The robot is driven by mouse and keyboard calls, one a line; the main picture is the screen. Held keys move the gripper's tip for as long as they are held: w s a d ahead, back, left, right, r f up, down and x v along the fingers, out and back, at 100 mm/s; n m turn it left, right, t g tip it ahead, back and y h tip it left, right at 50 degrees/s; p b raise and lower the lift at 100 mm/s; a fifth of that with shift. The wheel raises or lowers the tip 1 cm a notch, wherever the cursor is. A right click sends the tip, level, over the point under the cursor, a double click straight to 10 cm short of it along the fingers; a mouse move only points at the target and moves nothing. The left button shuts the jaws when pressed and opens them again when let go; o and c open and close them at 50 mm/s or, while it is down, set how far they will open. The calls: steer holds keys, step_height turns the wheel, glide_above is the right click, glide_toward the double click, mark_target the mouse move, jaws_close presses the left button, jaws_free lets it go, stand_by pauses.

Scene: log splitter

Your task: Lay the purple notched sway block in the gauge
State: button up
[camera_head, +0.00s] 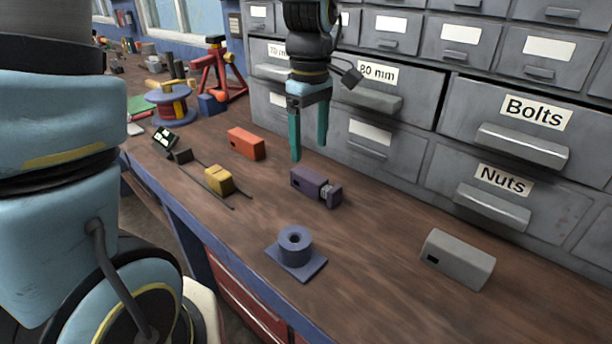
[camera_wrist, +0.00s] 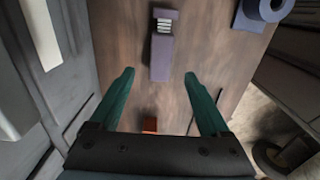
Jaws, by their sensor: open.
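The purple notched block (camera_head: 309,184) lies on the wooden bench, with a pale ribbed section near one end. It also shows in the wrist view (camera_wrist: 161,58), ahead of the fingertips and in line with the gap between them. My gripper (camera_head: 307,152) points down above the block, its two green fingers spread and empty, apart from the block. The fingers also show in the wrist view (camera_wrist: 159,74). I cannot tell for certain which thing is the gauge; a dark device with thin rods (camera_head: 180,156) lies left of the block, beside a yellow block (camera_head: 219,180).
An orange block (camera_head: 246,144) lies behind left of the purple block. A blue cylinder on a square plate (camera_head: 296,250) and a grey box (camera_head: 457,260) stand toward the front and right. Grey drawers (camera_head: 400,150) line the back. Bare bench lies between these things.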

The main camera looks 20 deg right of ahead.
mark_target(309, 174)
step_height(309, 174, down, 9)
steer(key=shift+s+a+r+p, duration=0.1)
steer(key=shift+p, duration=1.05)
jaws_close()
